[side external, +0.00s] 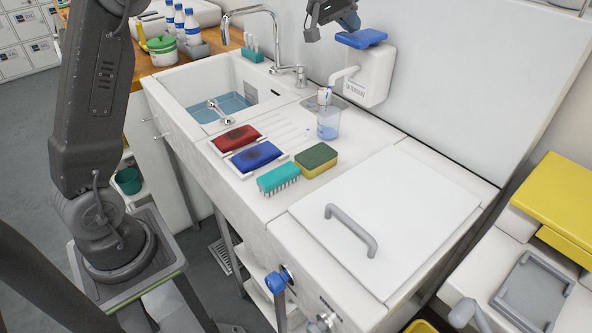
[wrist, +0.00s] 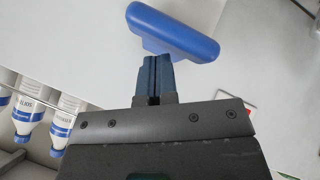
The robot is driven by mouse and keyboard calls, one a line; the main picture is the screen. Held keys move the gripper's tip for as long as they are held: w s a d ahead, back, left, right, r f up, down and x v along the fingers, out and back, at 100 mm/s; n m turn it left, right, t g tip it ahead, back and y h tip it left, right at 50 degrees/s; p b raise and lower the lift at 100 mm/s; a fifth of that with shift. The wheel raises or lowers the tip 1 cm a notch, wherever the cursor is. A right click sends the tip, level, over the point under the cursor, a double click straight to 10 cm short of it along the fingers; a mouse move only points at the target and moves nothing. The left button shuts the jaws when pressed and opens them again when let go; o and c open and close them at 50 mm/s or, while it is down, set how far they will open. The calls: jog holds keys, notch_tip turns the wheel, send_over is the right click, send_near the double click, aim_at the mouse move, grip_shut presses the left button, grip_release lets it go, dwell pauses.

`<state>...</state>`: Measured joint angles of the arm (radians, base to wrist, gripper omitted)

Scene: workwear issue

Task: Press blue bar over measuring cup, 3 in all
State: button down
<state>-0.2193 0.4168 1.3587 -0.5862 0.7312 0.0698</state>
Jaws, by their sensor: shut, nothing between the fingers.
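The blue bar (side external: 362,38) sits on top of a white wall dispenser (side external: 372,78) with a spout. In the wrist view the blue bar (wrist: 175,32) lies just beyond my fingertips. The clear measuring cup (side external: 328,126) stands on the counter below the spout, with some bluish liquid visible low in it; the wrist view does not clearly show it. My gripper (side external: 349,20) is shut and empty, just above the bar in the side view. Its closed fingers (wrist: 156,60) overlap the bar's lower edge in the wrist view; I cannot tell whether they touch.
A sink (side external: 225,92) with a tall tap (side external: 280,40) is left of the cup. Red (side external: 236,138) and blue (side external: 255,156) brushes, a teal brush (side external: 278,178) and a sponge (side external: 317,160) lie in front. Bottles (side external: 190,25) stand at the back left. The wall is close behind the dispenser.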

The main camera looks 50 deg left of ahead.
jog(key=shift+f, duration=0.7)
dwell(0.3)
jog(key=shift+r, duration=1.25)
jog(key=shift+r, duration=2.9)
